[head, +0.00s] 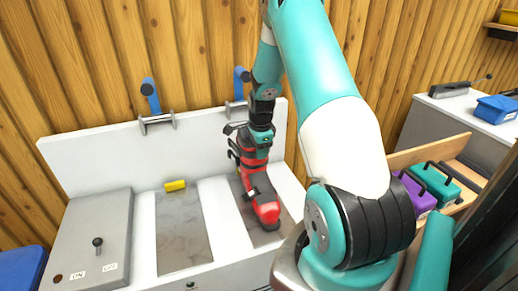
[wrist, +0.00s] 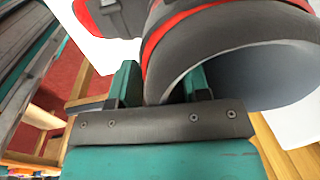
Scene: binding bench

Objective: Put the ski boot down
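The red and black ski boot (head: 264,208) is upright over the right grey plate (head: 240,189) of the white bench, toe toward the front. It covers much of that plate, and I cannot tell whether its sole touches. My gripper (head: 260,137) is above the boot, pointing down at its cuff. In the wrist view, the boot's dark cuff with a red edge (wrist: 225,50) lies between the teal fingers of my gripper (wrist: 163,85), which are closed against its wall.
A yellow block (head: 175,186) lies at the left plate's back edge. A grey box with a lever (head: 97,250) stands at left. Blue-handled clamps (head: 151,98) line the white backboard (head: 100,160). At right, a wooden crate (head: 432,148) holds purple (head: 417,194) and teal (head: 438,181) items.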

